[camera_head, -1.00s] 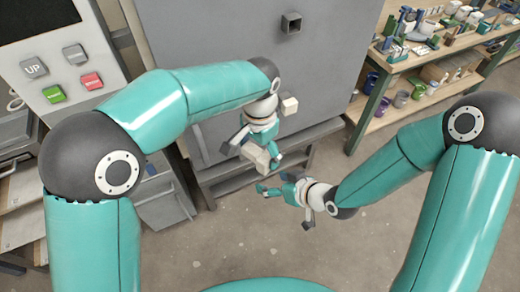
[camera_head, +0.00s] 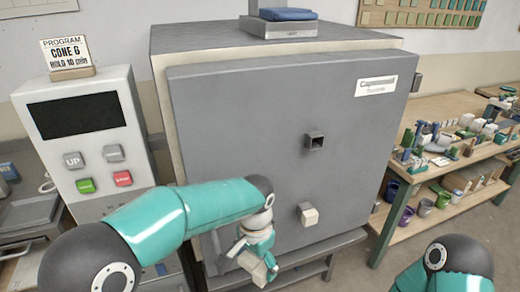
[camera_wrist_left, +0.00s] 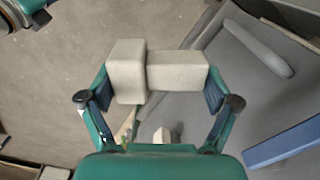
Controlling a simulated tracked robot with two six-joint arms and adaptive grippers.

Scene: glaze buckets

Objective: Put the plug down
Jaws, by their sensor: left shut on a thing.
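My left gripper (camera_head: 258,254) is shut on a beige plug (camera_head: 251,267) and holds it in the air in front of the lower part of the grey kiln door (camera_head: 240,120). In the left wrist view the plug (camera_wrist_left: 178,71) lies across between the two fingers (camera_wrist_left: 158,93), with its thicker block at the left and its narrower block at the right. A square port (camera_head: 315,141) in the door stands open and dark. A second beige plug (camera_head: 308,213) sits at the door lower down. My right gripper does not show in the head view.
A control panel (camera_head: 85,140) with buttons stands left of the kiln. A dark stand (camera_head: 290,272) is under the kiln. A wooden shelf table (camera_head: 445,165) with pots and tools stands at the right. A blue folded item (camera_head: 287,14) lies on top.

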